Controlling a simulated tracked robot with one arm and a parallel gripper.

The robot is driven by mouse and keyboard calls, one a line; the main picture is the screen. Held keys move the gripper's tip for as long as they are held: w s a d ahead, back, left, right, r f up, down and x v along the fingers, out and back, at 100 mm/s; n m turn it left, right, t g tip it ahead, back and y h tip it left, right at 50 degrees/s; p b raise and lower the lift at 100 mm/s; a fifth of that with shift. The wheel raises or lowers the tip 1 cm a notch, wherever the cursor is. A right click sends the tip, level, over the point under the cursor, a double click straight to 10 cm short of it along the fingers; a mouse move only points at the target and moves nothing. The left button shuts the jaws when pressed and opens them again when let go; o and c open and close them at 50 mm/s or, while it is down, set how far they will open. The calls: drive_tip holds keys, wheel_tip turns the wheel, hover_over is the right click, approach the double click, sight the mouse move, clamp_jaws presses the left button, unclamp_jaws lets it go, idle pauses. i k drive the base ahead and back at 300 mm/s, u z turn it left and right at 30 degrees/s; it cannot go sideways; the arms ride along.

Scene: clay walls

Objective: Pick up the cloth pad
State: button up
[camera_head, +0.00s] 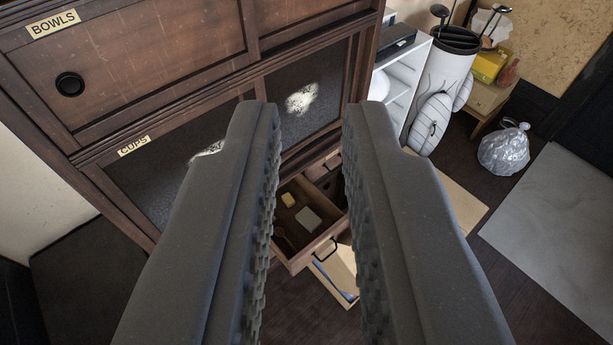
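My gripper (311,112) is open, with its two dark, ridged fingers wide apart and nothing between them. Between and beyond the fingers, an open wooden drawer (312,250) sticks out low on the dark cabinet. In it lies a flat, pale grey-green square (308,219) that looks like the cloth pad, though it is small in view. A small yellow block (289,200) lies beside it at the upper left. The gripper is well apart from both. My left finger hides part of the drawer's left side.
The dark wooden cabinet (160,55) has labels for bowls and cups. Below the drawer is an open box-like compartment (337,275) with something blue in it. A white golf bag (438,85), a clear plastic bag (504,149) and a grey mat (570,235) are on the right.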

sight(308, 220)
drive_tip(key=z, duration=0.05)
drive_tip(key=k, duration=0.55)
drive_tip(key=z, duration=0.25)
drive_tip(key=i, duration=1.6)
drive_tip(key=u, duration=0.45)
